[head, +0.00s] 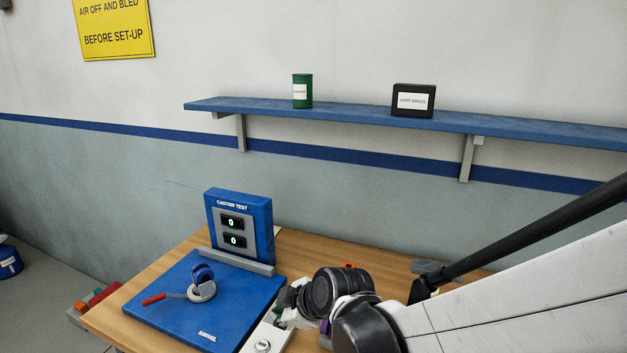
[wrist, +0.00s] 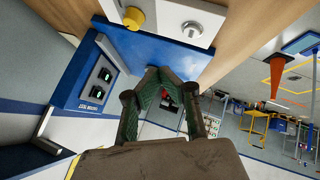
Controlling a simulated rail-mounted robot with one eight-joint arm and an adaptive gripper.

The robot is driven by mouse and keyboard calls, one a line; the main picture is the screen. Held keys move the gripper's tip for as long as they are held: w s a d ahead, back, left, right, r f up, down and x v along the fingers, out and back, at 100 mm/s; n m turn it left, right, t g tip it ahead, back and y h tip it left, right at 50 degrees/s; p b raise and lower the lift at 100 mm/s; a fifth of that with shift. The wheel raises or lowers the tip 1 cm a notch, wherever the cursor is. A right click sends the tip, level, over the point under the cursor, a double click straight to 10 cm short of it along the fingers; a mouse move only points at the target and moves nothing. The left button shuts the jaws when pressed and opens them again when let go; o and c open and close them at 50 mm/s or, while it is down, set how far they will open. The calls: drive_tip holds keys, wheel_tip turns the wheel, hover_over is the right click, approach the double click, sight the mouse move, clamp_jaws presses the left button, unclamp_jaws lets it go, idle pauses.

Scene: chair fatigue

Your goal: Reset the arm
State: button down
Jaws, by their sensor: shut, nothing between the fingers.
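My gripper (wrist: 165,78) is shut and empty, its two green-padded fingers meeting at the tips in the wrist view. In the head view it is mostly hidden by my dark wrist, near the right edge of the blue base plate (head: 165,309). On that plate stands a small castor unit (head: 202,287) with a blue wheel and a light ring-shaped base. A thin lever with a red handle (head: 153,299) points left from it, apart from my gripper. The blue castor test panel (head: 239,225) stands behind, both displays reading 0. It also shows in the wrist view (wrist: 98,82).
A pale control strip (head: 262,345) with a round knob lies right of the plate on the wooden table (head: 190,246). The wrist view shows a yellow knob (wrist: 133,18). A wall shelf (head: 350,115) holds a green can (head: 302,91) and a black box (head: 413,100).

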drive_tip(key=s+d+r+m+h, duration=0.2)
drive_tip(key=s+d+m, duration=0.3)
drive_tip(key=d, duration=0.4)
drive_tip(key=s+d+r+m+h+b, duration=0.1)
drive_tip(key=s+d+r+m+h, duration=0.1)
drive_tip(key=s+d+m, duration=0.3)
drive_tip(key=s+d+r+m+h+b, duration=0.1)
drive_tip(key=s+d+m, duration=0.5)
drive_tip(key=d, duration=0.8)
drive_tip(key=shift+r+m+t+h, duration=0.4)
drive_tip(key=shift+r+h, duration=0.2)
drive_tip(key=shift+r, duration=0.35)
